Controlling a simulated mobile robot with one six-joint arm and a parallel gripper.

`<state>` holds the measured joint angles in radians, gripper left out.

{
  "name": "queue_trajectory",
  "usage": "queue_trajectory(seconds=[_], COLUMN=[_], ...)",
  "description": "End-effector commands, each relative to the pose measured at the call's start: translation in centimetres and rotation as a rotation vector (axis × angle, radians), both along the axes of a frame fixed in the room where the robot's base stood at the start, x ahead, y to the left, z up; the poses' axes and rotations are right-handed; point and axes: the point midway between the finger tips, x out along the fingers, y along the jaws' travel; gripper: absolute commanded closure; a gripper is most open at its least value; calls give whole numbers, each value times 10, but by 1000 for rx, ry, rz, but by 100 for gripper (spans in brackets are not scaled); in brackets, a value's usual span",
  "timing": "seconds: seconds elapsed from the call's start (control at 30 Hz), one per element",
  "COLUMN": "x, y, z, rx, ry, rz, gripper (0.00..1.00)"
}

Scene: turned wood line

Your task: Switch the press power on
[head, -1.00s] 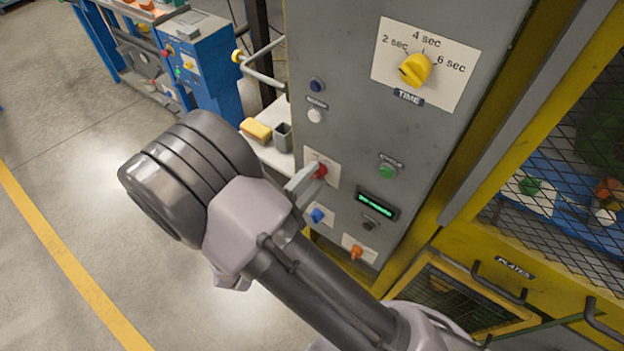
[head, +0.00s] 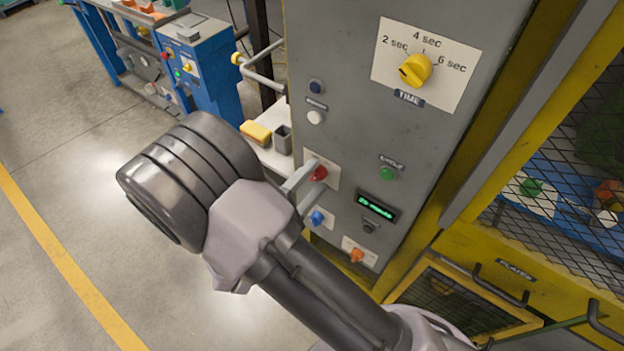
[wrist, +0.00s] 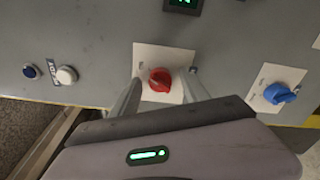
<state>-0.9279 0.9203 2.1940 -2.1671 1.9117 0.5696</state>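The red rotary knob (head: 319,172) sits on a white label plate on the grey press panel; it also shows in the wrist view (wrist: 160,80). Its lettering is too small to read. My gripper (wrist: 163,77) is open, with one finger on each side of the red knob and gaps visible between. In the head view my gripper (head: 314,176) is close to the panel, partly hidden behind my wrist. A small display (head: 377,207) right of the knob is lit with green characters, blurred here.
A blue knob (head: 318,217) and an orange knob (head: 356,255) are below, a green button (head: 387,173) to the right. Blue (head: 317,86) and white (head: 316,117) buttons and a yellow dial (head: 415,69) are above. Open floor lies left.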

Motion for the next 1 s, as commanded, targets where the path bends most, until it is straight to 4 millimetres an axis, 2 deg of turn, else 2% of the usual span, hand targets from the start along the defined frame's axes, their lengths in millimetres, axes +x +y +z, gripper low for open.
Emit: queue_trajectory(seconds=[0.3, 0.43, 0.57, 0.8, 1.0], x=[0, -10, -37, -100, -131], y=[0, 9, 32, 79, 103], z=[0, 2, 4, 4, 1], rx=[0, -1, -1, 1, 0], ry=[0, 1, 0, 0, 0], rz=[0, 4, 8, 6, 2], gripper=[46, 46, 46, 46, 46])
